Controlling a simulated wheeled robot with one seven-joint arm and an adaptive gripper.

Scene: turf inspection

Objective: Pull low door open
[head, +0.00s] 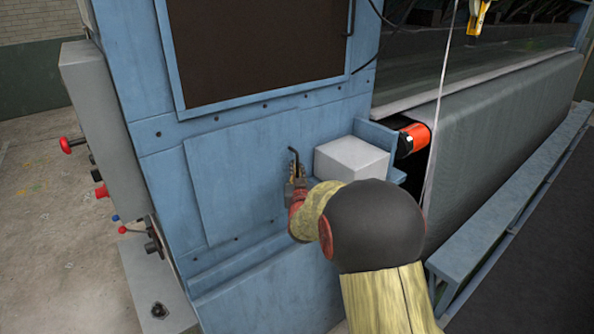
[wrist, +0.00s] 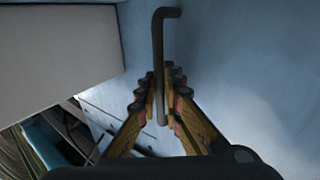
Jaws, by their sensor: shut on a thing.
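The low door (head: 235,185) is a blue panel on the blue machine housing, below a dark window. It looks flush or nearly flush with the housing. A dark bent rod handle (head: 293,157) stands at its right side; it also shows in the wrist view (wrist: 158,45). My gripper (head: 296,187) is at the handle. In the wrist view my gripper's fingers (wrist: 160,92) are closed around the rod's straight lower part, with its bent top sticking out above them. My arm hides the area right of and below the handle in the head view.
A light grey box (head: 351,158) juts out just right of the handle, close to my arm. A red-orange cylinder (head: 413,138) and a grey turf roll (head: 490,135) lie further right. A grey control box (head: 105,130) with red knobs stands left. Floor is open at far left.

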